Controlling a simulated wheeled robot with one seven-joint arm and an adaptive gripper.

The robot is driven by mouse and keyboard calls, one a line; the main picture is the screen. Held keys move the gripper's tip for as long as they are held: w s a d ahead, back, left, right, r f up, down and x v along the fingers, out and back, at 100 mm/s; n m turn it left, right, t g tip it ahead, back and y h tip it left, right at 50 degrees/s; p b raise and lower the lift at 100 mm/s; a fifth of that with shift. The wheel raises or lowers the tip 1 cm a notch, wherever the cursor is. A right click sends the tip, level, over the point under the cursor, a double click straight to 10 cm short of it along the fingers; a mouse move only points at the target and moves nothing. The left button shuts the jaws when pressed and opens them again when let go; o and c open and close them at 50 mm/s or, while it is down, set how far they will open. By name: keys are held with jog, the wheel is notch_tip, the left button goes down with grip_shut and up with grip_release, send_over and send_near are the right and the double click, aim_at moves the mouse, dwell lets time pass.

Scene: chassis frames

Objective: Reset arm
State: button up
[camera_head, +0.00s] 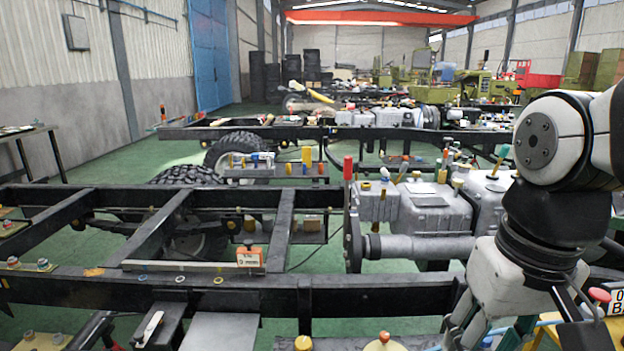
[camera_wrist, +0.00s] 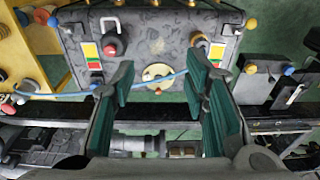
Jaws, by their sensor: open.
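My gripper (camera_wrist: 160,66) is open, its two green-padded fingers spread wide apart. It points at a grey metal box (camera_wrist: 150,30) with colored labels, a red knob (camera_wrist: 112,46) and a round yellowish disc (camera_wrist: 157,73). Nothing is visible held between the fingers. A thin blue cable (camera_wrist: 70,94) runs across the box and passes by the fingers; I cannot tell if it touches them. In the head view my arm comes down at the right edge, and its lower end is partly cut off by the bottom of the picture.
A black chassis frame (camera_head: 240,297) spans the foreground, with a grey engine block (camera_head: 430,210) mounted to the right. An orange-and-white box (camera_head: 249,257) stands on the near rail. A second frame (camera_head: 280,133) lies behind. Green floor (camera_head: 155,152) is clear at the left back.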

jog(key=s+f, duration=0.1)
jog(key=s, duration=0.9)
notch_tip(320, 180, up, 13)
jog(key=t+p, duration=0.3)
jog(key=p, duration=0.9)
jog(key=shift+w+d+r+p, duration=0.15)
jog(key=shift+p, duration=0.2)
